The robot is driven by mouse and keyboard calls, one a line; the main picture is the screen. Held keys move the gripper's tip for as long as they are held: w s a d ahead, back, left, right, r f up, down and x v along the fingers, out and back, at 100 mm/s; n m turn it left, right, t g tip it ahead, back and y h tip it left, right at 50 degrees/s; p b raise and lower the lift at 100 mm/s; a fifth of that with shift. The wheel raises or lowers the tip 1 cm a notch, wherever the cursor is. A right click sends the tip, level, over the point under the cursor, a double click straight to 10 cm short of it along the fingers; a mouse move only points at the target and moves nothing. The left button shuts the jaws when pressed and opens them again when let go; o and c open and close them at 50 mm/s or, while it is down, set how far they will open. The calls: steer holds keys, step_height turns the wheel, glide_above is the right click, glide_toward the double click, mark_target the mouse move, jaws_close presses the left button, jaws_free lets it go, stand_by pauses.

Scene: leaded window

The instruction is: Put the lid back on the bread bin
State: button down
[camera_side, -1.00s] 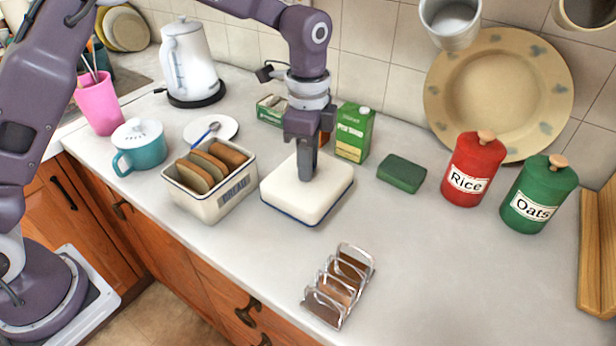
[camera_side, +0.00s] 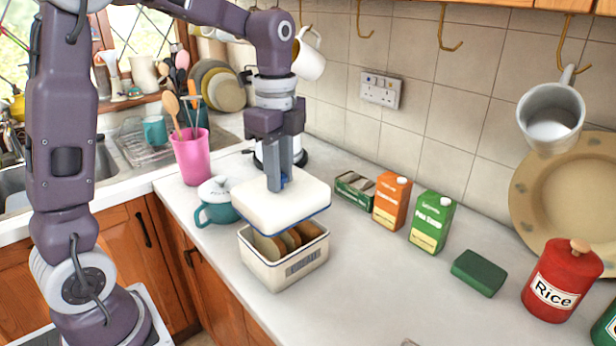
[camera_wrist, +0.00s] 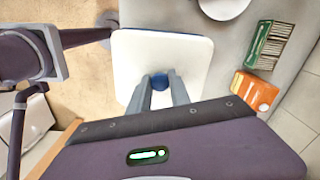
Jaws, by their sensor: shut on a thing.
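The bread bin (camera_side: 292,268) is a cream box with a dark label on its front, standing on the worktop with slices of bread inside. The lid (camera_side: 268,212) is a white slab with a blue rim. My gripper (camera_side: 277,184) is shut on the lid's small blue knob and holds the lid above the bin, over its back left part. The bin's front and right side stay uncovered in the side view. In the wrist view the lid (camera_wrist: 190,62) spreads out beyond my gripper (camera_wrist: 160,80) and the bin is hidden.
A teal lidded pot (camera_side: 214,203) stands close to the left of the lid. A pink utensil pot (camera_side: 191,157) is behind it. A green box (camera_side: 431,222), an orange carton (camera_side: 391,202) and a low green carton (camera_side: 354,188) stand to the right.

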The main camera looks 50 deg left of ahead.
steer(key=shift+f, duration=2.9)
steer(key=shift+f, duration=0.15)
steer(key=c, duration=1.1)
jaws_free()
steer(key=o, duration=0.5)
steer(key=shift+c, duration=0.2)
steer(key=shift+r, duration=3.5)
